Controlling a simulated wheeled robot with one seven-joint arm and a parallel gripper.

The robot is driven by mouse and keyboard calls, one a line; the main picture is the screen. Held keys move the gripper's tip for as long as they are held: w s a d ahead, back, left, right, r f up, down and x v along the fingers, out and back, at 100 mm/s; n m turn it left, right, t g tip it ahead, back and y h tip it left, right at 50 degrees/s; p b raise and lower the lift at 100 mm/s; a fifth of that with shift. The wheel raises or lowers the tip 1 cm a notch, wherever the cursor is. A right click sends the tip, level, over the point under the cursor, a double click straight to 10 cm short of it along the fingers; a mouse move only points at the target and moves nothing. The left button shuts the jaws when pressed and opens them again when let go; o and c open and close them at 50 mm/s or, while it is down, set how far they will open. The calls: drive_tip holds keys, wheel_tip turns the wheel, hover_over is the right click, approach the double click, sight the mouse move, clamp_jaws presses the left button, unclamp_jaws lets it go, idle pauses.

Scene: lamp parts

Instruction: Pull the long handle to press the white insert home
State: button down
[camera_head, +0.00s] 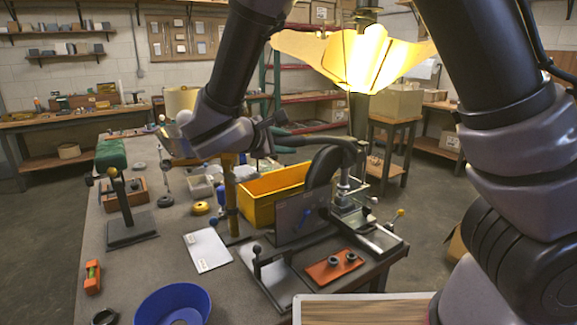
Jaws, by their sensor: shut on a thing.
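My gripper (271,136) is at the upper middle, closed around the left end of the long dark handle (318,141). The handle runs nearly level to the right, toward the upright press (345,183) at the right of the bench. A grey round part and a grey plate (300,214) stand in front of the press and hide part of it. I cannot make out the white insert for certain; the area under the press is small and partly covered.
A yellow bin (262,205) stands below my gripper. A lit lamp shade (358,55) is above the press.

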drive_tip(key=w+d+r+g+y, duration=0.2)
drive_tip(key=d+r, duration=0.1)
drive_tip(key=r, duration=0.3)
drive_tip(key=w+d+r+m+g+y, duration=0.1)
drive_tip(key=w+d+r+y, duration=0.1)
drive_tip(key=r, duration=0.3)
drive_tip(key=shift+w+d+r+g, duration=0.25)
drive_tip(key=shift+d+r+g, duration=0.15)
drive_tip(key=shift+d, duration=0.25)
drive_tip(key=shift+w+r, duration=0.1)
drive_tip(key=c, duration=0.6)
unclamp_jaws()
drive_tip(key=shift+d, duration=0.15)
drive_tip(key=shift+o, duration=0.3)
drive_tip(key=shift+f, duration=0.2)
